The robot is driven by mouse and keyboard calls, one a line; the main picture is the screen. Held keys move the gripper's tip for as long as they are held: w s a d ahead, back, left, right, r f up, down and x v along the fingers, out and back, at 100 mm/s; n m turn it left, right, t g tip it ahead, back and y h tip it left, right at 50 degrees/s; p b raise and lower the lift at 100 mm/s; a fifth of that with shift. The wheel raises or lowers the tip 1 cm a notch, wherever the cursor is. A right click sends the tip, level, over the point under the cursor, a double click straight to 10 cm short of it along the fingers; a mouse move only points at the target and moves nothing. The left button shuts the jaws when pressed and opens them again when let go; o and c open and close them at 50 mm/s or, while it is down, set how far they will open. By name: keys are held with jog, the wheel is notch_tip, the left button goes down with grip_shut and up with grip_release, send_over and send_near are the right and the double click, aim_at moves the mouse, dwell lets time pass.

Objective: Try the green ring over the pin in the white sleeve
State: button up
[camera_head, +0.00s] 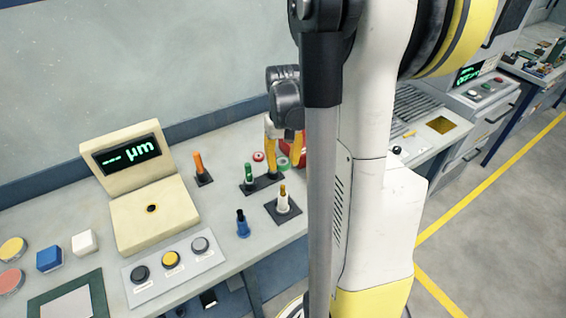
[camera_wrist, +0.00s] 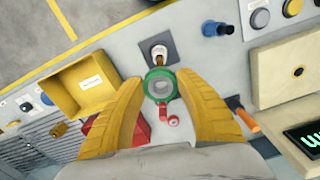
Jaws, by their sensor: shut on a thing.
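My gripper (camera_wrist: 160,84) has its yellow fingers shut on the green ring (camera_wrist: 161,94), which it holds between the tips with its hole facing the wrist camera. In the head view my gripper (camera_head: 284,158) is above the bench, and the ring is hard to make out there. The white sleeve (camera_head: 283,204) stands upright on a dark square base, with a brownish pin showing at its top. In the wrist view the white sleeve (camera_wrist: 159,54) is just above the ring in the picture, apart from it. The ring is not around the pin.
A cream display unit (camera_head: 152,210) is at left. A yellow bin (camera_wrist: 75,95) shows in the wrist view.

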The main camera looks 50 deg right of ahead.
aim_at(283, 187)
notch_tip(283, 187, down, 8)
jog(key=b, duration=0.7)
jog(key=shift+f, duration=0.2)
jog(key=shift+f+b, duration=1.45)
dwell(0.8)
jog(key=shift+r, duration=0.15)
dwell(1.0)
jog(key=shift+r+p, duration=2.4)
jog(key=shift+r, duration=0.7)
